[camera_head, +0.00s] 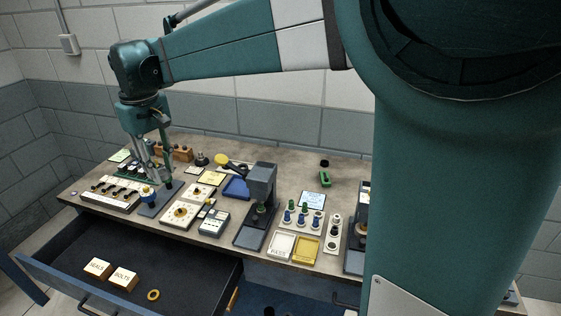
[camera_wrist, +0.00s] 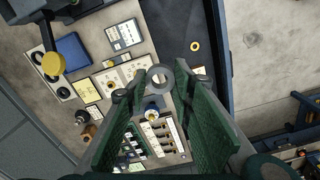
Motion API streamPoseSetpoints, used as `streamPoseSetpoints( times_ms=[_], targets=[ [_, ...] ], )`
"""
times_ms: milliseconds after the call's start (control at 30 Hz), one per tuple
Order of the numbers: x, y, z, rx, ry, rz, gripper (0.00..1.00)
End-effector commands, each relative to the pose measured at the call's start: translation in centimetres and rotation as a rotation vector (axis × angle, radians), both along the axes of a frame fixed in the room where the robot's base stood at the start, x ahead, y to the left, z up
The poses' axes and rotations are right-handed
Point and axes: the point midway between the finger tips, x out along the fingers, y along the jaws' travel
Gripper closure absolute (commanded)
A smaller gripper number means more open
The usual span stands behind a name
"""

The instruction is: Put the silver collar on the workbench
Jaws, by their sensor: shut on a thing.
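My gripper (camera_head: 158,168) is above the left part of the workbench (camera_head: 343,168), pointing down. In the wrist view my gripper (camera_wrist: 161,90) has its two green-padded fingers on either side of a silver collar (camera_wrist: 160,67), a plain grey ring held at the fingertips. The bench top lies below the collar, crowded with small parts. In the head view I cannot make out the collar clearly among the fingers and the items behind them.
An open dark drawer (camera_head: 190,262) juts from the bench front, holding two labelled boxes (camera_head: 123,279) and a brass ring (camera_head: 153,295). Bare bench shows toward the back right.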

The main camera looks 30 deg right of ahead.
Motion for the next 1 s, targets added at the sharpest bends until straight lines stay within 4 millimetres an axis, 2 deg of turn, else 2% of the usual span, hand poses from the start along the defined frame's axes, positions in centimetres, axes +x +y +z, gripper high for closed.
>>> streamPoseSetpoints(
  times_ms=[33,200,500,1000],
  targets=[
    [0.9,-1.3,0.3,0.000,0.000,-0.033,0.89],
    [3.4,-5.3,0.4,0.000,0.000,-0.140,0.89],
    [7.2,-13.1,0.6,0.000,0.000,-0.328,0.89],
    [11.5,-27.2,0.5,0.000,0.000,-0.642,0.89]
  ],
)
